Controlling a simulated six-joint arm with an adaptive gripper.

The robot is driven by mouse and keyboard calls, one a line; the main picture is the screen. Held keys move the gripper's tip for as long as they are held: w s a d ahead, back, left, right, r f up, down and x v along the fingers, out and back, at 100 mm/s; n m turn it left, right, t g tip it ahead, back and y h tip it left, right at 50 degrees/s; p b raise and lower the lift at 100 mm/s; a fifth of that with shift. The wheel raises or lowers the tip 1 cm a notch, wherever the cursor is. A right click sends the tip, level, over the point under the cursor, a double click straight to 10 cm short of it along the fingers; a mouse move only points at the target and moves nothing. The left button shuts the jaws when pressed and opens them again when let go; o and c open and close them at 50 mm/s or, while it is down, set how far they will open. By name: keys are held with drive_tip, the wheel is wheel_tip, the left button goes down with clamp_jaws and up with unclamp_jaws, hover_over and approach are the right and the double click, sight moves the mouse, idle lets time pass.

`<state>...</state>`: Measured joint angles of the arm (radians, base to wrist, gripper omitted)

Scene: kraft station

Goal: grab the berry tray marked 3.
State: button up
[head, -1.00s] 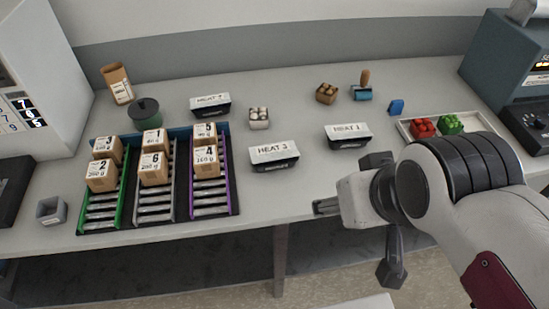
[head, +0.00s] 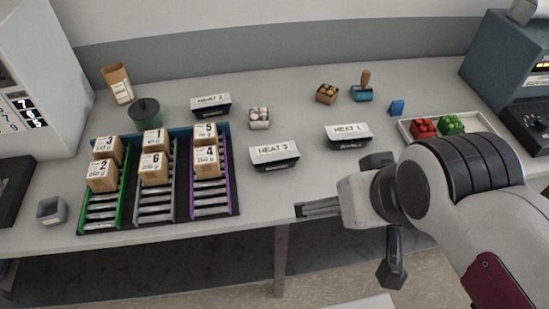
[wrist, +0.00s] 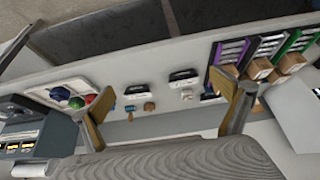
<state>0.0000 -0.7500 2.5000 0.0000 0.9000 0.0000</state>
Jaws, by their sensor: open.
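A black tray whose white label seems to read HEAT 3 (head: 274,153) sits right of the rack in the head view. A brown carton marked 3 (head: 107,148) stands at the back of the rack's green lane. I cannot tell berries in either. Red round pieces (head: 423,127) and green ones (head: 452,123) lie in a white tray (head: 483,118) at the right. My gripper (head: 303,210) is near the table's front edge, right of and in front of the HEAT 3 tray. The wrist view shows its fingers (wrist: 168,112) spread and empty.
The rack (head: 236,205) holds several numbered cartons. Other labelled black trays, one HEAT 1 (head: 347,135) and one farther back (head: 211,104), stand nearby. A small carton of pale round pieces (head: 259,118) is behind HEAT 3. The table front is clear between rack and gripper.

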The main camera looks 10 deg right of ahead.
drive_tip(key=n+g, duration=0.1)
drive_tip(key=g, duration=0.2)
approach(274, 154)
drive_tip(key=s+f, duration=0.1)
drive_tip(key=s, duration=0.1)
drive_tip(key=s+d+f, duration=0.1)
drive_tip(key=s, duration=0.1)
drive_tip(key=s+f, duration=0.1)
drive_tip(key=s, duration=0.2)
drive_tip(key=shift+d+f, duration=0.25)
drive_tip(key=shift+f, duration=0.15)
drive_tip(key=w, duration=0.3)
drive_tip(key=shift+a+f+t, duration=0.25)
drive_tip(key=shift+a+t, duration=0.05)
drive_tip(key=shift+a, duration=0.05)
drive_tip(key=w, duration=0.1)
drive_tip(key=w+r+t, duration=0.1)
drive_tip(key=w, duration=0.1)
drive_tip(key=shift+w+a+r, duration=0.25)
drive_tip(key=shift+a+r, duration=0.05)
drive_tip(key=shift+x, duration=1.3)
